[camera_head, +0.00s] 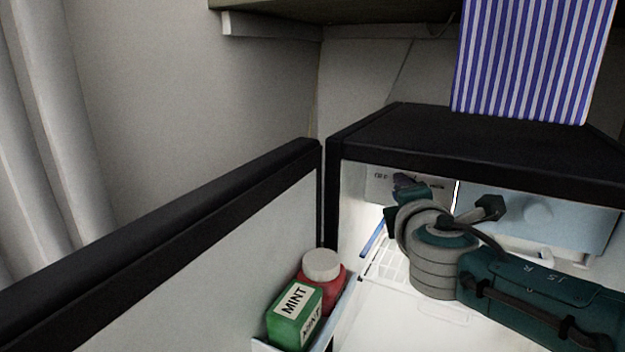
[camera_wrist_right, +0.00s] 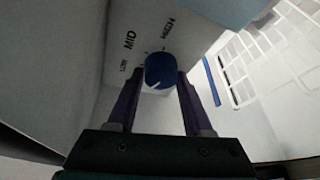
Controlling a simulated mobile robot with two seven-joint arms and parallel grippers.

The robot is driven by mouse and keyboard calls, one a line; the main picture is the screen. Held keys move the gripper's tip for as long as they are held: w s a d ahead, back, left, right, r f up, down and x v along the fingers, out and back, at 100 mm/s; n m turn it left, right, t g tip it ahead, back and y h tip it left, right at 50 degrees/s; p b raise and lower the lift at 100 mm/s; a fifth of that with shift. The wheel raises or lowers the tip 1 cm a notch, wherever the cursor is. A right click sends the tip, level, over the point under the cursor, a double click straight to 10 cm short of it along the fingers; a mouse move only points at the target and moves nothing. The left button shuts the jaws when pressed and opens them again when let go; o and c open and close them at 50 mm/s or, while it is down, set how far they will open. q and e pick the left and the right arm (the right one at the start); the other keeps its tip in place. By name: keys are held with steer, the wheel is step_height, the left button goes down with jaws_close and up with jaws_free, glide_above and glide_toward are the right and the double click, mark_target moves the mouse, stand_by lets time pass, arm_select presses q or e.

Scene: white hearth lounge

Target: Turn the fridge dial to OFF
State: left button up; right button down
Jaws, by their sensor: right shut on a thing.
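The blue fridge dial (camera_wrist_right: 160,70) sits on a white panel marked LOW, MID and HIGH in the right wrist view. A short white pointer mark shows on its near edge, towards the lower left of that picture. My right gripper (camera_wrist_right: 160,80) is shut on the dial, one dark finger on each side. In the head view my right gripper (camera_head: 404,182) reaches to the control panel (camera_head: 378,182) inside the open fridge and hides the dial there. A label that seems to read OFF shows on the panel's left part. My left gripper is not in view.
The open fridge door (camera_head: 190,250) stands at left; its shelf holds a green MINT carton (camera_head: 294,314) and a red jar with a pale lid (camera_head: 322,266). A white wire rack (camera_head: 388,268) lies inside.

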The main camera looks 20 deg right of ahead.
stand_by(0.5)
steer(key=shift+c, duration=1.5)
jaws_free()
steer(key=shift+s, duration=0.1)
steer(key=p+v, duration=0.5)
steer(key=v, duration=0.4)
steer(key=shift+s+a+r, duration=0.15)
steer(key=shift+s+a, duration=0.1)
steer(key=shift+s, duration=0.05)
